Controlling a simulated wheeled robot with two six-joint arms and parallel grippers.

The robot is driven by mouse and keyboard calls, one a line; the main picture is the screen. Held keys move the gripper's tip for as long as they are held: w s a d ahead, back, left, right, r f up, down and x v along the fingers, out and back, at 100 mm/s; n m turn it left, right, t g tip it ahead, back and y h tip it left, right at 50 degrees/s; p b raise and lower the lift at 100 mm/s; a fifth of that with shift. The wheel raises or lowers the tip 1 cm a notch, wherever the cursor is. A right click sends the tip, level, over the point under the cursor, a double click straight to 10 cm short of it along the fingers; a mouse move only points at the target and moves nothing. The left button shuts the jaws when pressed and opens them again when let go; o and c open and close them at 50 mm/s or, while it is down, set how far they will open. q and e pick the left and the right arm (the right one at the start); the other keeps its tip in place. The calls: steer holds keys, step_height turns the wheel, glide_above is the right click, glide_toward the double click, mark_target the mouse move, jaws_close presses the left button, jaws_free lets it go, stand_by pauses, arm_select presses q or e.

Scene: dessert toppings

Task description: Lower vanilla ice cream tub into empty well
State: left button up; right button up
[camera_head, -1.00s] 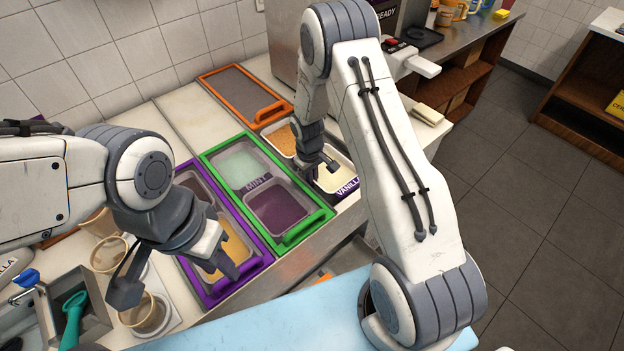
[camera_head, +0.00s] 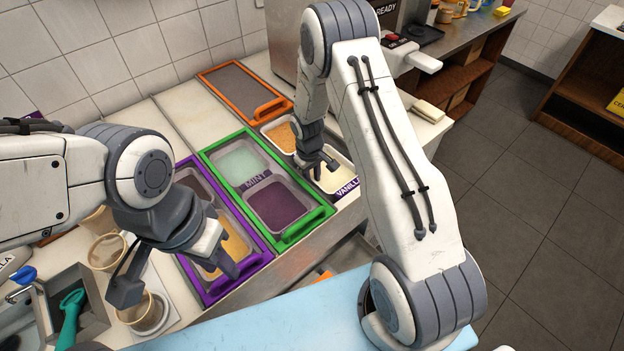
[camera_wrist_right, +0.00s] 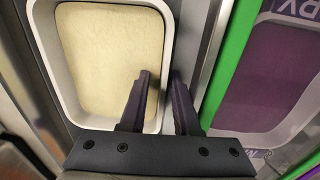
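The vanilla tub (camera_head: 344,172) holds pale cream ice cream and has a purple VANILLA label at its front. It sits down in the counter opening beside the caramel-coloured tub (camera_head: 283,138), and looks about level. In the right wrist view the vanilla tub (camera_wrist_right: 112,62) fills the left half. My right gripper (camera_head: 317,168) is over the tub's left side. Its fingers (camera_wrist_right: 161,78) are apart, one inside the tub and one outside its wall, with gaps showing. My left gripper (camera_head: 178,285) is open and empty above the counter's front left. The well is hidden under the tub.
A green-framed case (camera_head: 317,218) with mint and purple tubs lies just left of the vanilla tub. A purple-framed case (camera_head: 256,267) and orange-framed case (camera_head: 238,71) are nearby. Paper cups (camera_head: 146,316) stand below my left gripper.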

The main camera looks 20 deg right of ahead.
steer(key=shift+s+f, duration=0.15)
step_height(320, 180, up, 11)
steer(key=b, duration=0.1)
steer(key=shift+a, duration=0.4)
steer(key=shift+f, duration=0.15)
steer(key=s+a+r+n, duration=0.1)
steer(key=s+a+r, duration=0.9)
steer(key=s+a, duration=0.15)
steer(key=s+a+r+n+y, duration=0.1)
steer(key=s+r, duration=0.1)
steer(key=s, duration=0.6)
steer(key=s+a+r+n, duration=0.1)
steer(key=s+a+r, duration=0.1)
steer(key=s, duration=0.7)
steer(key=shift+s+a+r+y, duration=0.3)
steer(key=shift+r+y, duration=0.1)
